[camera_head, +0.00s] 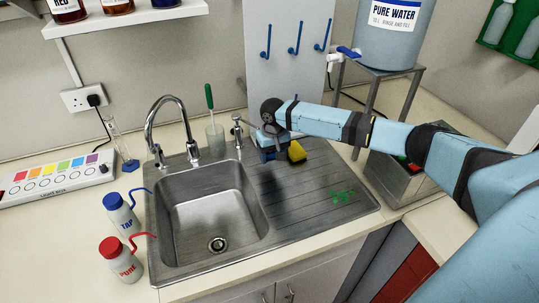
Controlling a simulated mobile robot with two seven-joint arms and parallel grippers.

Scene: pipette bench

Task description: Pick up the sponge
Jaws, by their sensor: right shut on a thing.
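The fingertips are small and partly hidden, so the exact grip on the sponge is hard to see. I cannot tell whether the sponge is clear of the board. My left gripper is out of view.
The steel sink basin (213,205) lies left of the sponge, with a tall tap (171,115) behind it. A beaker with a green-handled brush (214,135) stands at the back. Two wash bottles (121,260) stand left. Green bits (343,196) lie on the board's front right.

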